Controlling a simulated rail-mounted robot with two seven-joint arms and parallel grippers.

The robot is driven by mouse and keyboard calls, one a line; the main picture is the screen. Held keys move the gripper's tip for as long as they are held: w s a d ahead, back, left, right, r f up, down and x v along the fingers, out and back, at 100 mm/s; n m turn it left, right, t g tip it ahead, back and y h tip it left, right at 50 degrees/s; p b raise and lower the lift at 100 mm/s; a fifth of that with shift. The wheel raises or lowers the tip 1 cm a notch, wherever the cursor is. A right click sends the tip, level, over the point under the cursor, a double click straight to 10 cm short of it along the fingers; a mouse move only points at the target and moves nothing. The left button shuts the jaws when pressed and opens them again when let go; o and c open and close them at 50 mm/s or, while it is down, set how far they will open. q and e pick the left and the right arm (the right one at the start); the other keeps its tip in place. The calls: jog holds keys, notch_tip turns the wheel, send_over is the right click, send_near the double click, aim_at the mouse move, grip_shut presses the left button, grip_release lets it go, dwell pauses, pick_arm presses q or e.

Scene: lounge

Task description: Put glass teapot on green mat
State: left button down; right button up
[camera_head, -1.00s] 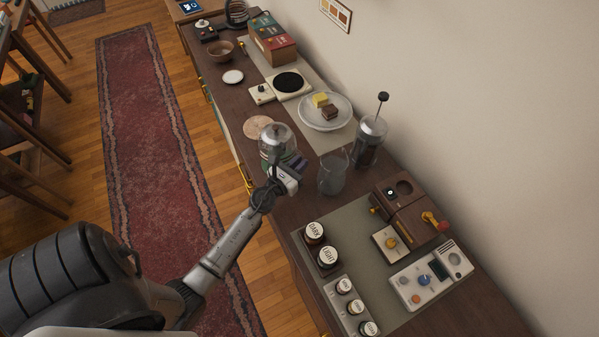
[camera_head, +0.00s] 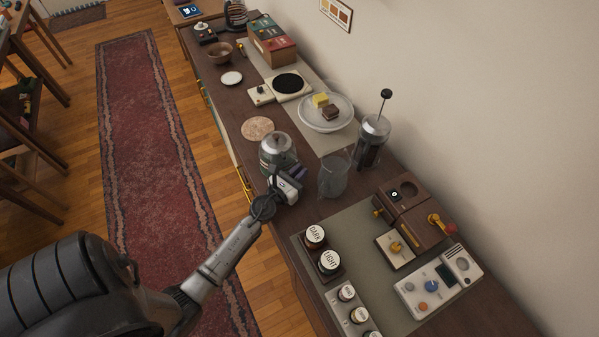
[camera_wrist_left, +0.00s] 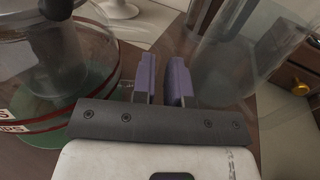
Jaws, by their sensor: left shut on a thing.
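The glass teapot (camera_head: 277,156) has a clear body and a lid with a dark knob. It stands upright at the counter's front edge, and in the left wrist view it fills the left side (camera_wrist_left: 95,60). The green mat (camera_wrist_left: 45,137) shows under the teapot in that view; I cannot tell for sure whether they touch. My left gripper (camera_head: 291,173) is beside the teapot, to its lower right. Its purple fingers (camera_wrist_left: 163,78) are shut on the teapot, at its handle side, with a small gap between them; the clear handle is hard to make out.
A clear glass pitcher (camera_head: 333,178) stands close right of my left gripper, with a French press (camera_head: 373,142) behind it. A plate with two blocks (camera_head: 340,125) is further back. A round cork mat (camera_head: 257,129) lies empty beyond the teapot. Labelled jars (camera_head: 329,261) stand nearer.

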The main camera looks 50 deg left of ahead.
pick_arm(q)
jog(key=c, duration=1.1)
grip_release()
jog(key=shift+f, duration=0.1)
jog(key=shift+c, duration=0.2)
pick_arm(e)
jog(key=shift+a, duration=0.1)
